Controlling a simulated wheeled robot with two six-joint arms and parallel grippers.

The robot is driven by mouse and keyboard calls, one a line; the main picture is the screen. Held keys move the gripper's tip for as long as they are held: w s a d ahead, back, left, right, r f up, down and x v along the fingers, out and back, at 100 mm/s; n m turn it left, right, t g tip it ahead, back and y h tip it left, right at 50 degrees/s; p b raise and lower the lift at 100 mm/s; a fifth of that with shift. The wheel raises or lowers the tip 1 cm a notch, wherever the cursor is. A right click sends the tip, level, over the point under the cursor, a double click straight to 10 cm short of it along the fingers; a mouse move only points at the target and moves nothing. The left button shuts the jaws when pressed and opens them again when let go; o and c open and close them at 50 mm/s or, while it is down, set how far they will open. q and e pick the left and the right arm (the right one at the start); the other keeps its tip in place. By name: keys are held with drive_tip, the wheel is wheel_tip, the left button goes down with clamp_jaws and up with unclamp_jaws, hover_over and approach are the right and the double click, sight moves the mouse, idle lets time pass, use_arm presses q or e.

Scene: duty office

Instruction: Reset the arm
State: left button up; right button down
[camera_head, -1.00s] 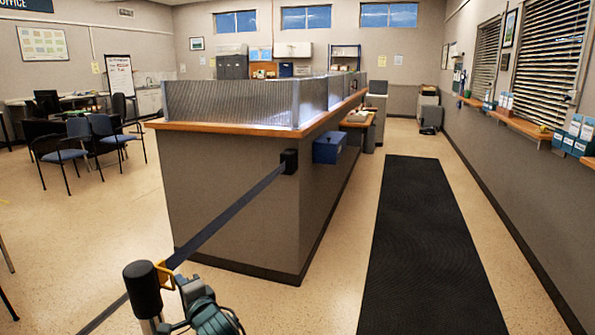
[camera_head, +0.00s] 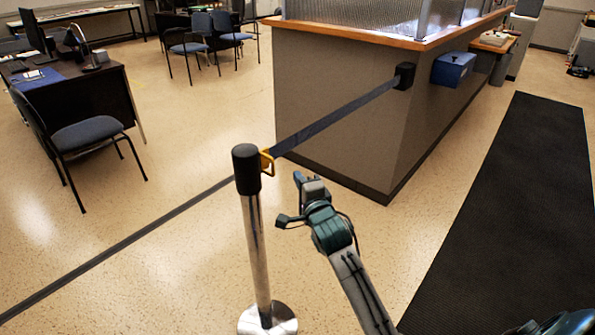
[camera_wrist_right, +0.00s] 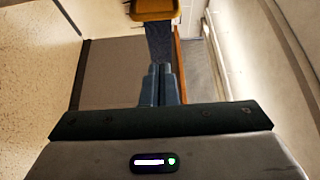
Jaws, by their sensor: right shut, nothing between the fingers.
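My right arm comes in from the lower right in the head view. Its gripper (camera_head: 299,180) is shut and empty, just right of the stanchion post's black top (camera_head: 247,168) and apart from it. A yellow clip (camera_head: 266,163) sits at the post's head, where the dark belt (camera_head: 335,118) meets it. In the right wrist view the two closed fingers (camera_wrist_right: 161,82) point toward the yellow clip (camera_wrist_right: 155,10), with the dark belt (camera_wrist_right: 159,42) beyond them. My left gripper is in neither view.
The belt runs from a black wall box (camera_head: 404,76) on the grey counter (camera_head: 345,130) past the post to the lower left. The post's round base (camera_head: 268,320) stands on the floor. A black mat (camera_head: 510,215) lies right; a blue chair (camera_head: 85,135) and desk stand left.

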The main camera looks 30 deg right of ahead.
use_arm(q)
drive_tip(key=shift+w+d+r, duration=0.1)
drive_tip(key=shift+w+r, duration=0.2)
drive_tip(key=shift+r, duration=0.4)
use_arm(e)
drive_tip(key=s, duration=0.3)
drive_tip(key=shift+s+f, duration=0.1)
